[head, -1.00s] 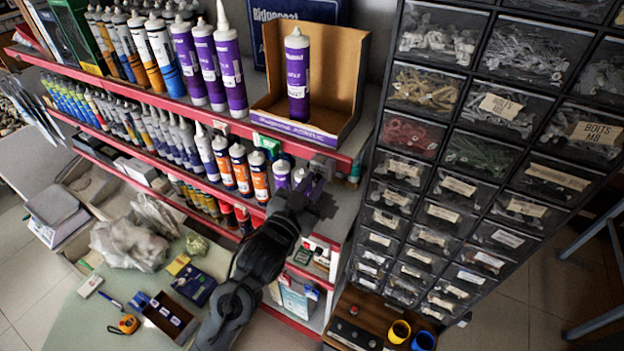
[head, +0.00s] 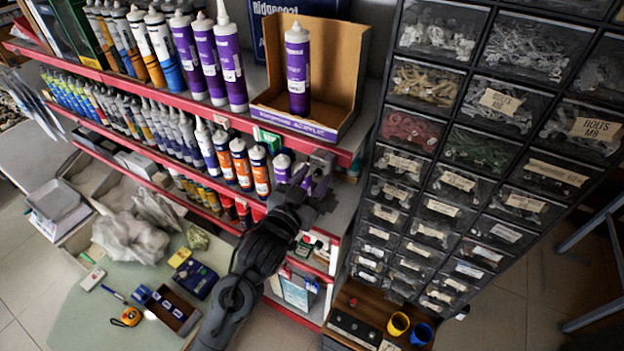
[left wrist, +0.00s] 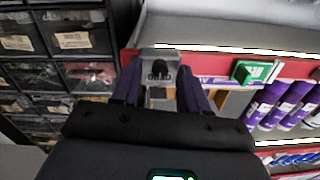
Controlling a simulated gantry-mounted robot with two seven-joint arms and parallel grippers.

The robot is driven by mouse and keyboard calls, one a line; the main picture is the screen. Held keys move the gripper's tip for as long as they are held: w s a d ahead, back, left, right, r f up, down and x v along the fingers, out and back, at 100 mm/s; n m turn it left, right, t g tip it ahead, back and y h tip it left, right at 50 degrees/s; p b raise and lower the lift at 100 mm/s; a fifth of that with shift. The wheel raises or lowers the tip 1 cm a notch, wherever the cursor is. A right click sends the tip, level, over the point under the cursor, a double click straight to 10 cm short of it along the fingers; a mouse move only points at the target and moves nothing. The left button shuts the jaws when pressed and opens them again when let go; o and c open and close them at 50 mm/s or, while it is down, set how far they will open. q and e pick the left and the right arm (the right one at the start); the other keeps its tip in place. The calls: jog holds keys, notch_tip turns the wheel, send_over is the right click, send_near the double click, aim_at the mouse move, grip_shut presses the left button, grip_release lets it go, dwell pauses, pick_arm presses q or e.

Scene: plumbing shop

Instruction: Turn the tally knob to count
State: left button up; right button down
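The tally counter (left wrist: 160,66) is a small grey box on the red shelf edge, with a dark knob (left wrist: 159,69) and small markings below it. In the head view the grey box (head: 322,158) shows just beyond my gripper. My left gripper (left wrist: 160,90) points at it, its two dark fingers apart on either side of the knob in the picture. I cannot tell whether they touch it. In the head view my left gripper (head: 314,184) is at the right end of the shelf's red edge. My right gripper is not in view.
A purple cartridge (head: 298,70) stands in an open cardboard box (head: 345,75) above the gripper. More cartridges (head: 240,162) line the shelf to its left. A tall drawer cabinet (head: 470,180) stands close on the right. A green box (left wrist: 254,71) sits beside the counter.

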pick_arm(q)
jog(key=b+v, duration=0.3)
jog(key=v, duration=0.8)
dwell(0.5)
jog(key=s+a+f+n+g+y+p, duration=0.2)
jog(key=s+a+f+p, duration=0.15)
jog(key=f, duration=0.35)
jog(key=s+a+f+n+g+y+p, duration=0.2)
jog(key=s+f, duration=0.3)
jog(key=f, duration=0.2)
jog(key=s+a+f+g+y, duration=0.1)
jog(key=s+a+f+g, duration=0.1)
jog(key=s, duration=0.3)
jog(key=s+a+f+g+y+p, duration=0.1)
jog(key=s+a+f+g, duration=0.2)
jog(key=s+a, duration=0.2)
jog(key=s+a+f+n+g+y, duration=0.1)
jog(key=s+a+f+g+y, duration=0.1)
jog(key=s, duration=0.5)
jog(key=shift+a+f+g+p, duration=0.35)
jog(key=shift+a+g, duration=0.35)
jog(key=shift+a, duration=0.55)
